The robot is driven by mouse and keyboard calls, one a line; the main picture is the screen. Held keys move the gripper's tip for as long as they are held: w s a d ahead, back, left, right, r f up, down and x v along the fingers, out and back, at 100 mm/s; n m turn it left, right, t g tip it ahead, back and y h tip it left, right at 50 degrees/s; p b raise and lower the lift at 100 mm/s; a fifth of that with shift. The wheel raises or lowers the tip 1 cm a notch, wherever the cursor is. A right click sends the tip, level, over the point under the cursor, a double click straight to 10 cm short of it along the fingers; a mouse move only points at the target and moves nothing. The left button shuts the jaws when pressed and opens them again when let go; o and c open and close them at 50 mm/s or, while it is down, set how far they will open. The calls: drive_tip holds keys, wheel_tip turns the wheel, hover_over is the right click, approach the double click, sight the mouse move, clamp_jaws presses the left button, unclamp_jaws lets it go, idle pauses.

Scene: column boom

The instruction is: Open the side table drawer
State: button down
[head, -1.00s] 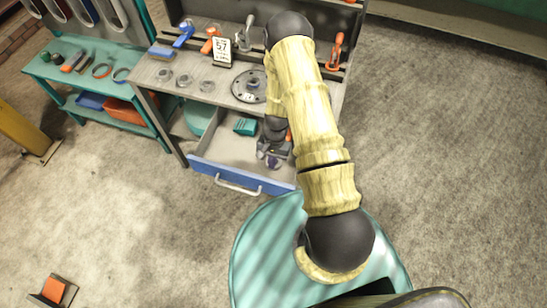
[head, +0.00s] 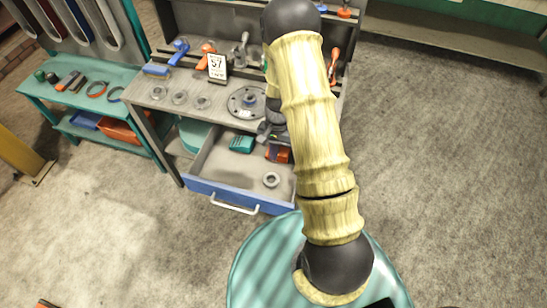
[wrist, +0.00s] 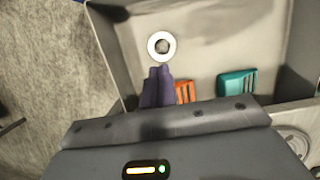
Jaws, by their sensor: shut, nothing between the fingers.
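The side table drawer, with its blue front (head: 225,191) and pale bar handle (head: 234,209), stands pulled out below the workbench top in the head view. A grey ring (head: 271,180), a teal item (head: 241,144) and an orange item (head: 279,154) lie inside it. My gripper (head: 266,132) is by the back of the open drawer, mostly hidden by my arm. In the wrist view, my gripper's purple fingers (wrist: 160,70) are together and empty over the drawer interior, with the ring (wrist: 161,45) just past the tips. The teal item (wrist: 237,84) and orange item (wrist: 184,92) are at right.
The workbench top (head: 208,112) holds a round flanged plate (head: 245,103), small rings, tools and a card marked 57 (head: 217,66). A teal side bench (head: 75,93) stands at left. The floor in front and to the right is clear.

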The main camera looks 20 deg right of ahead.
drive_tip(key=c, duration=1.9)
unclamp_jaws()
drive_tip(key=shift+o, duration=0.7)
drive_tip(key=shift+r, duration=0.25)
drive_tip(key=s+a+r+n+t, duration=0.1)
drive_tip(key=s+r+n, duration=0.1)
drive_tip(key=r, duration=0.5)
drive_tip(key=s+a+r+n+t+h, duration=0.1)
drive_tip(key=s+r+n+t, duration=0.1)
drive_tip(key=s+r, duration=0.3)
drive_tip(key=s+a+r+n+t, duration=0.1)
drive_tip(key=s+r+n, duration=0.2)
drive_tip(key=r, duration=0.7)
drive_tip(key=shift+s+r+t+h, duration=0.2)
drive_tip(key=shift+s+t+h, duration=0.15)
drive_tip(key=shift+s, duration=0.4)
